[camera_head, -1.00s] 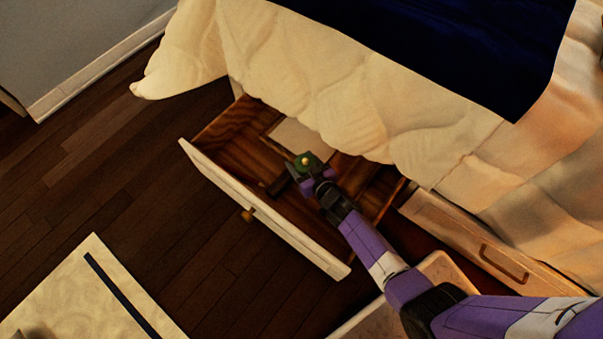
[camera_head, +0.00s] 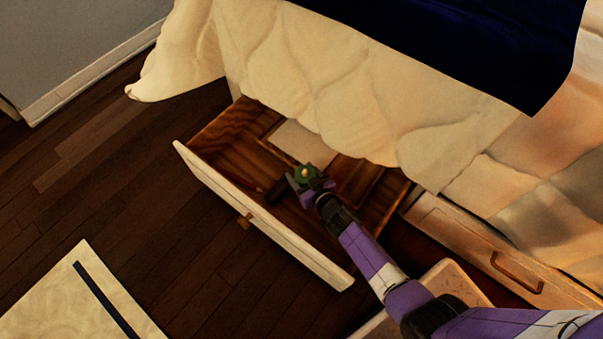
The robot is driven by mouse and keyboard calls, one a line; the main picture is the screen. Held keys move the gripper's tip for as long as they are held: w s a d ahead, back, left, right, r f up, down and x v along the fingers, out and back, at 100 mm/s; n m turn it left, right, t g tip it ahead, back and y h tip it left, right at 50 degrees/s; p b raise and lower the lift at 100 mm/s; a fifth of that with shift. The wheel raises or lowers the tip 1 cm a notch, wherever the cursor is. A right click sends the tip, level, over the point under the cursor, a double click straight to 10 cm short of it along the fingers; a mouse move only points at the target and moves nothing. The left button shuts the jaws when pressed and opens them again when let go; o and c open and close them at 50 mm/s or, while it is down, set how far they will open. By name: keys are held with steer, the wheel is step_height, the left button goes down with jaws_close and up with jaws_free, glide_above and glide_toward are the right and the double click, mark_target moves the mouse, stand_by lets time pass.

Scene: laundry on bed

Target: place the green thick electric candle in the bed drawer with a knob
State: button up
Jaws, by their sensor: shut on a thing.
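The green thick candle (camera_head: 306,172) with a pale yellow tip is held in my gripper (camera_head: 304,180), which is shut on it. The candle and gripper are over the open bed drawer (camera_head: 203,165). How high they are above its bottom I cannot tell. The drawer has a wooden inside, a cream front and a brass-coloured knob (camera_head: 244,221). My arm reaches in from the lower right and hides part of the drawer.
In the drawer are a pale flat item (camera_head: 301,141) and a dark object (camera_head: 278,192). A closed drawer with a bar handle (camera_head: 517,272) is at the right. A cream bedspread (camera_head: 300,80) hangs over the drawer's back. A pale box (camera_head: 455,278) stands below my arm. A rug (camera_head: 75,300) lies lower left.

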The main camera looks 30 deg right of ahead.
steer(key=o, duration=1.5)
steer(key=shift+f, duration=0.1)
steer(key=shift+s+r+p, duration=0.15)
steer(key=shift+r+p, duration=0.15)
steer(key=shift+p, duration=0.05)
steer(key=d+p+v, duration=0.1)
steer(key=p+v, duration=0.4)
steer(key=v, duration=0.6)
steer(key=shift+s+a+r+p, duration=0.15)
steer(key=shift+s+a+p, duration=0.15)
steer(key=shift+a+p, duration=0.15)
